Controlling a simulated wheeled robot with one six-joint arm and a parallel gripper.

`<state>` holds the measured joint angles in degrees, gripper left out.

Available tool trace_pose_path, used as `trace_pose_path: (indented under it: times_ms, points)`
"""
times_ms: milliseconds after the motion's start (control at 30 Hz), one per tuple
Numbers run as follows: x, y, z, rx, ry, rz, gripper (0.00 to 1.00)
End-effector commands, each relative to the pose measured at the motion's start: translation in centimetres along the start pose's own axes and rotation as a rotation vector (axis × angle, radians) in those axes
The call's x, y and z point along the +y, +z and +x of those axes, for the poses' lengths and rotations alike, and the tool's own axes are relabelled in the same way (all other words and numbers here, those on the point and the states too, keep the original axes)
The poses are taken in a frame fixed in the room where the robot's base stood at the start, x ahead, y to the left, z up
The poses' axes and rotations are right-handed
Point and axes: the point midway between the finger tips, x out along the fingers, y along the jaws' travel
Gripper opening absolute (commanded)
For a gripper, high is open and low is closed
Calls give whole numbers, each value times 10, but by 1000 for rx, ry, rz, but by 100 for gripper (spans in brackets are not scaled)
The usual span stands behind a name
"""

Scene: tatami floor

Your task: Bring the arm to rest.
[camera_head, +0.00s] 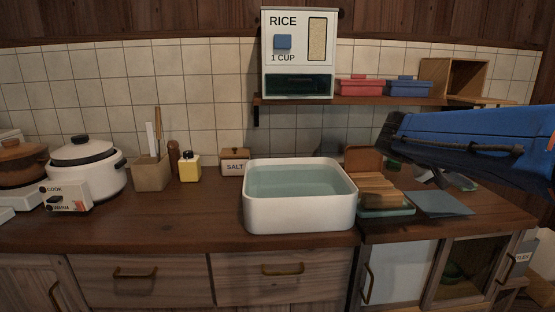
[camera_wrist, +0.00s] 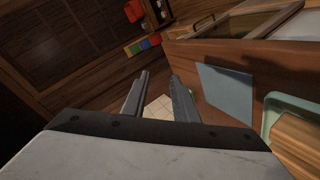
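My arm (camera_head: 470,140) reaches in from the right in the head view, its blue link held above the right end of the counter. In the wrist view my gripper (camera_wrist: 158,76) has its two grey fingers apart, with nothing visible between them. In that view the gripper is above the counter's right part, with a blue-grey sheet (camera_wrist: 228,92) to the right of the fingers. In the head view the fingertips are largely hidden by the arm.
A white basin of water (camera_head: 298,212) stands mid-counter. Right of it are a green tray (camera_head: 388,212) with a wooden block (camera_head: 380,190) and the blue-grey sheet (camera_head: 440,204). A rice cooker (camera_head: 88,170) and salt box (camera_head: 235,162) stand left. A shelf (camera_head: 350,99) runs behind.

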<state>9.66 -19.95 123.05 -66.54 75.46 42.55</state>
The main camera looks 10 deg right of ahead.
Motion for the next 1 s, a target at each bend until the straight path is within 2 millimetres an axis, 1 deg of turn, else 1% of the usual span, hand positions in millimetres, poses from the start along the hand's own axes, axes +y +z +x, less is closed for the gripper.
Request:
trace_pose_path:
  times_ms: [33, 167, 200, 267, 300, 367, 400, 500, 600, 700, 800, 900, 1000]
  points:
    - [-11, 19, -5, -15, -62, -23, 26]
    - [-53, 73, -23, -56, -269, -103, 26]
    - [-66, 90, -30, -63, -335, -127, 26]
    - [-85, 114, -41, -71, -433, -161, 26]
    - [-97, 130, -50, -73, -499, -180, 26]
    - [-115, 153, -64, -72, -598, -209, 26]
    - [-127, 168, -74, -68, -664, -227, 26]
    - [-153, 203, -99, -52, -822, -264, 26]
    - [-174, 231, -123, -28, -961, -285, 26]
    - [-187, 251, -142, -4, -1065, -297, 26]
    - [-195, 263, -155, 11, -1131, -300, 26]
    - [-199, 268, -161, 20, -1162, -301, 26]
    - [-200, 269, -162, 22, -1169, -303, 26]
